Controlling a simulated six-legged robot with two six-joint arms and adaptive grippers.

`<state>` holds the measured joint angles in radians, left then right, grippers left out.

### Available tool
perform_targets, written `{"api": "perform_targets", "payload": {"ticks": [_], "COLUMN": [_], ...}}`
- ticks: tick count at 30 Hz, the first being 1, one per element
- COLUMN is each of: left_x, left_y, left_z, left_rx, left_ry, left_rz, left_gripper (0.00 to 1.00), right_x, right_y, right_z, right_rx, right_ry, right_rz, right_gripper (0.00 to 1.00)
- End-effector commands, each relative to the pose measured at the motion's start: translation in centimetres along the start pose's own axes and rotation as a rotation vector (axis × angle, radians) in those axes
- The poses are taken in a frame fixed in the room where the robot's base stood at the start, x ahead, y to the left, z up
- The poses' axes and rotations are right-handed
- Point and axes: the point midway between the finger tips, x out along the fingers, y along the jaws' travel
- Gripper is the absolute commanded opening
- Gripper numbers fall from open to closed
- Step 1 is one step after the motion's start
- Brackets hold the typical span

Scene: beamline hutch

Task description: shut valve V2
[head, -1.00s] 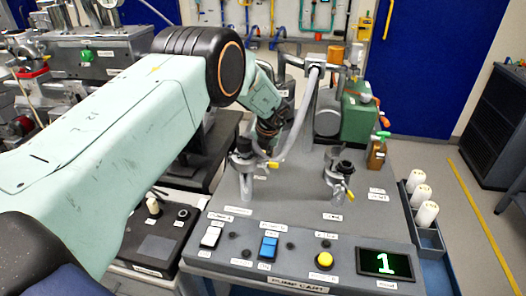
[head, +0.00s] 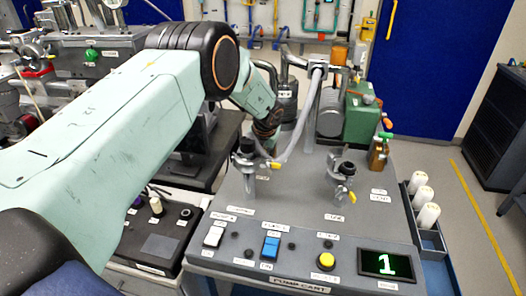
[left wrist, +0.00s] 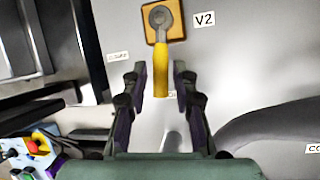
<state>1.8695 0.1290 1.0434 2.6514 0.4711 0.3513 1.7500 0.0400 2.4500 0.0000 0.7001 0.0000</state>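In the left wrist view, valve V2 has a yellow lever (left wrist: 161,75) pivoting on an orange square plate (left wrist: 150,32), beside its V2 label (left wrist: 204,20). The lever points from the plate toward my gripper. My left gripper (left wrist: 160,88) is open, with one finger on each side of the lever's free end. I see gaps beside the lever and cannot tell whether a finger touches it. In the head view, my left gripper (head: 266,143) is small and dark above the pump cart (head: 300,215), and I cannot make out V2 there. My right gripper is out of view.
A grey hose (head: 302,125) curves close by my left gripper. Two upright fittings with black knobs stand on the cart, one at the left (head: 247,170) and one at the right (head: 342,178). The front panel has buttons and a display (head: 386,263) reading 1.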

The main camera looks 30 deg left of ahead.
Motion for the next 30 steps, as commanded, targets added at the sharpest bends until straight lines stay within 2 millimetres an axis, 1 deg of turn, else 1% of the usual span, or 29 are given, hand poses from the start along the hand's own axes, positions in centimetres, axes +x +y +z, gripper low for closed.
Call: {"api": "perform_targets", "payload": {"ticks": [1,3,11,14,17,20,30], "left_x": [0.0,0.0,0.0,-0.4,-1.4,-3.0,-9.2], "left_y": [0.0,0.0,0.0,0.0,0.0,0.0,0.0], "left_z": [0.0,0.0,0.1,0.1,0.2,0.2,0.1], "left_rx": [0.000,0.000,0.000,0.000,0.001,0.000,0.000], "left_ry": [0.000,-0.001,-0.001,-0.002,-0.003,-0.004,-0.004], "left_rz": [0.000,0.000,0.000,0.000,0.000,-0.001,0.000], "left_gripper": [0.35,0.40,0.40,0.40,0.40,0.40,0.40], "right_x": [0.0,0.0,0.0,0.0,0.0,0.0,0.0], "right_y": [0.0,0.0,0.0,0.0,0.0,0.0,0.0], "right_z": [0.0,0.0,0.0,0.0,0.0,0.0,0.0], "right_rx": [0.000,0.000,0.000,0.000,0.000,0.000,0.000], "right_ry": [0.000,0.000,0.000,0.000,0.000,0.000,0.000], "right_rz": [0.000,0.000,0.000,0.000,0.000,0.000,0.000], "right_gripper": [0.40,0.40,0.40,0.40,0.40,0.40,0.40]}}
